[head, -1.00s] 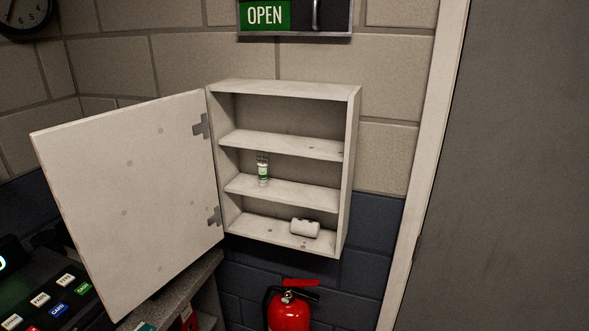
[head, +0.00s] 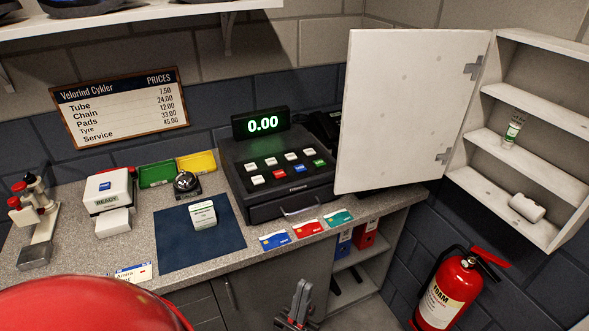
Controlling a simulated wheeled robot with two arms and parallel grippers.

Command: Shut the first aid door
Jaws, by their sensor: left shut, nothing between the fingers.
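The first aid door (head: 405,115) is a pale flat panel. It stands wide open, swung out to the left of the white first aid cabinet (head: 493,183) on two grey hinges. My right gripper is not in view.
A counter (head: 190,276) runs along the left, with a cash register (head: 280,170) close beside the door. Coloured cards (head: 307,228) lie on its front edge. A red fire extinguisher (head: 447,291) is below the cabinet. Open shelves with binders (head: 366,234) are under the door.

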